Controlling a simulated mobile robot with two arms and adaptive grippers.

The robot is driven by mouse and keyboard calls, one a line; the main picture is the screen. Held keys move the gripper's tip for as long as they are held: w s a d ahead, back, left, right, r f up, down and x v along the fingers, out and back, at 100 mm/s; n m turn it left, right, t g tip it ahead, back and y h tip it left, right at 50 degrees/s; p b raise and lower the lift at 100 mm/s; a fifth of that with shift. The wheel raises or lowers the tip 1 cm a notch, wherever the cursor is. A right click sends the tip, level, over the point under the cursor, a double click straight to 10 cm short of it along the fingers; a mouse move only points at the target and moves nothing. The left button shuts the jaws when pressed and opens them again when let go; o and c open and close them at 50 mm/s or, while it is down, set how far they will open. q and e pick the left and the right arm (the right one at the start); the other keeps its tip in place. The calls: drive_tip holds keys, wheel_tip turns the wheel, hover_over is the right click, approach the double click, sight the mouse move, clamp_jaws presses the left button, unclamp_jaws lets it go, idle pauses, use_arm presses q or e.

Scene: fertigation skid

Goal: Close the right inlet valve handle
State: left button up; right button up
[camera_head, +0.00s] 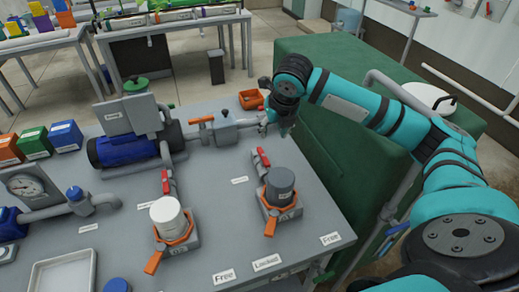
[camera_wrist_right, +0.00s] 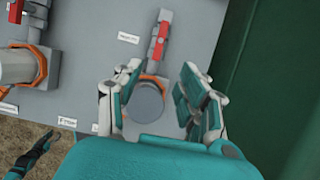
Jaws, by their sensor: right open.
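The right inlet valve handle (camera_head: 262,157) is a red lever on the grey pipe behind the right grey canister (camera_head: 280,182). It points roughly along that pipe. In the right wrist view the handle (camera_wrist_right: 159,42) lies ahead of the fingertips, and the round canister top (camera_wrist_right: 146,102) shows between the fingers. My right gripper (camera_head: 284,128) is above the bench, behind and right of the handle in the head view. In the right wrist view its fingers (camera_wrist_right: 160,68) are spread and empty. My left gripper (camera_wrist_right: 35,152) shows only partly at that view's lower left.
A similar red handle (camera_head: 165,182) stands behind the white canister (camera_head: 168,216) to the left. Orange clamp levers (camera_head: 154,262) jut forward from the canister bases. A blue pump (camera_head: 125,150) and an orange bin (camera_head: 251,99) are farther back. A green block (camera_head: 335,150) stands right of the bench.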

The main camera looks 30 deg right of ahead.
approach(264, 156)
drive_tip(key=p+x, duration=0.1)
drive_tip(key=x, duration=0.6)
drive_tip(key=shift+f, duration=0.3)
drive_tip(key=shift+w+f, duration=0.15)
drive_tip(key=shift+f, duration=0.2)
drive_tip(key=shift+c, duration=0.2)
use_arm(q)
drive_tip(key=shift+s+r, duration=0.6)
drive_tip(key=shift+s, duration=0.3)
use_arm(e)
clamp_jaws()
